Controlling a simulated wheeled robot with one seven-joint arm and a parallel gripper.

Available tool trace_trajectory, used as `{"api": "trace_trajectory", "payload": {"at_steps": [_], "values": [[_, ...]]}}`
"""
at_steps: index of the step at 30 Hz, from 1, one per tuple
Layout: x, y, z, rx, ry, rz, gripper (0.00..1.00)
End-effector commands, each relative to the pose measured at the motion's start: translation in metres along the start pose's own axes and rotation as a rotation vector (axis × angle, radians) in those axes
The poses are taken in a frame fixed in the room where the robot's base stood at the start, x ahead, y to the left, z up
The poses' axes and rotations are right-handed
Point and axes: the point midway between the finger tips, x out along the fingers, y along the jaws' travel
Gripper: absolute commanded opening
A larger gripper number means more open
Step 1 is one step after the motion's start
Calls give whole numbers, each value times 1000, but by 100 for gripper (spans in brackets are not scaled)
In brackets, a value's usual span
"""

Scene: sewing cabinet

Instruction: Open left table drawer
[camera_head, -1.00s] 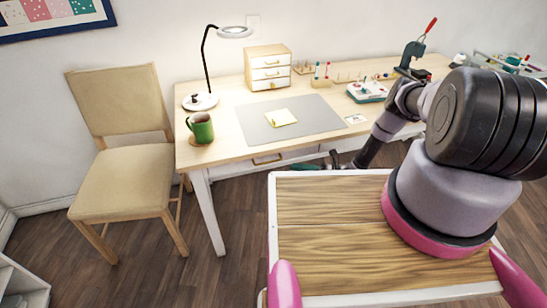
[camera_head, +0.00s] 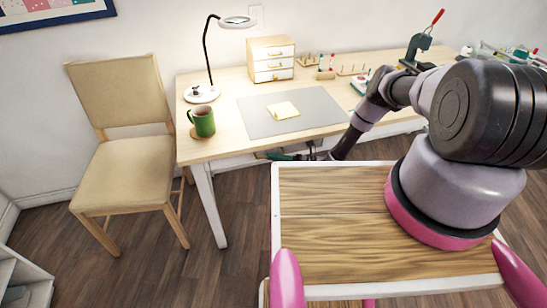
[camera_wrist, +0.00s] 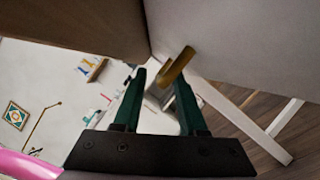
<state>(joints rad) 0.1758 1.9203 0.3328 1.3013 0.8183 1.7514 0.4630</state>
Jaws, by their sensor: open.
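The table (camera_head: 225,130) has a light wood top and a white drawer front (camera_head: 233,162) below its front edge, at the left. My gripper (camera_head: 275,156) is at this front edge in the head view, small and partly hidden by the table and my arm. In the wrist view my gripper (camera_wrist: 160,85) has its two dark green fingers apart and empty. The brass drawer handle (camera_wrist: 178,66) shows at the fingertips, close to the right finger, on a pale front (camera_wrist: 235,40). I cannot tell whether they touch. The drawer looks shut.
A beige chair (camera_head: 125,160) stands left of the table. On the top are a green mug (camera_head: 203,123), a lamp (camera_head: 202,94), a grey mat (camera_head: 300,122) with yellow notes and a small drawer box (camera_head: 271,60). Wooden floor is clear before the table leg.

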Motion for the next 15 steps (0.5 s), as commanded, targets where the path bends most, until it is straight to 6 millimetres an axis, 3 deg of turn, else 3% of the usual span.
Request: {"api": "trace_trajectory", "payload": {"at_steps": [6,8,9,10,15], "values": [[0,0,0,0,-1,0,41],[0,0,0,0,-1,0,22],[0,0,0,0,-1,0,7],[0,0,0,0,-1,0,0],[0,0,0,0,-1,0,0]]}}
